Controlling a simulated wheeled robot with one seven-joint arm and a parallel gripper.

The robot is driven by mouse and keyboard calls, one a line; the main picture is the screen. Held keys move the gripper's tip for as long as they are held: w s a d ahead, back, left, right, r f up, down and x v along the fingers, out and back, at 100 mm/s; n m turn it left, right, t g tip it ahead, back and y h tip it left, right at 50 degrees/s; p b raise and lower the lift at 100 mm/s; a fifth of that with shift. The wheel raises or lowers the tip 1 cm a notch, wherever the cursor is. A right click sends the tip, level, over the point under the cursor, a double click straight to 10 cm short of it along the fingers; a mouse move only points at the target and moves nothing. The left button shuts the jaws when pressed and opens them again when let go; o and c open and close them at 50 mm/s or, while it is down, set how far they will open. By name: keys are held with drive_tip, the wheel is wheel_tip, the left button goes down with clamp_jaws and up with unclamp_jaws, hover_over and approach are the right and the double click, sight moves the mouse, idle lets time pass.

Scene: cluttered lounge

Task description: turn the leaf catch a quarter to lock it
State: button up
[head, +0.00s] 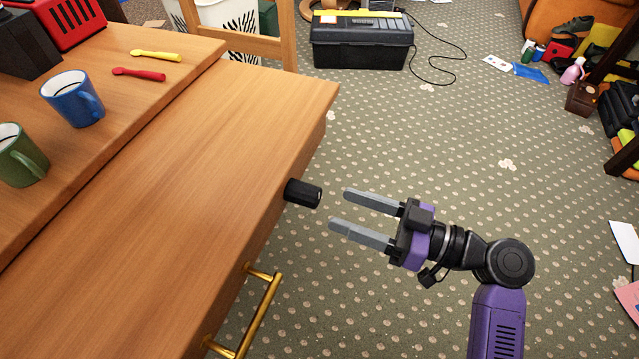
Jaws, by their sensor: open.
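The leaf catch appears to be the short black knob (302,193) sticking out from the edge of the wooden table leaf (200,170). Its turn position cannot be read from this view. My gripper (338,209) is open and empty, with its two grey fingers pointing left toward the knob. The fingertips are a short way to the right of the knob and appear apart from it. One finger lies slightly above the knob's level in the picture and the other slightly below.
A brass handle (262,310) juts from the same table side, below the knob. A blue mug (74,98), a green mug (20,156) and two spoons stand or lie on the table. A black toolbox (361,42) sits on the carpet behind. The carpet around my gripper is clear.

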sight(319, 200)
drive_tip(key=shift+b+x, duration=0.7)
drive_tip(key=shift+x, duration=3.2)
drive_tip(key=shift+d, duration=0.1)
clamp_jaws()
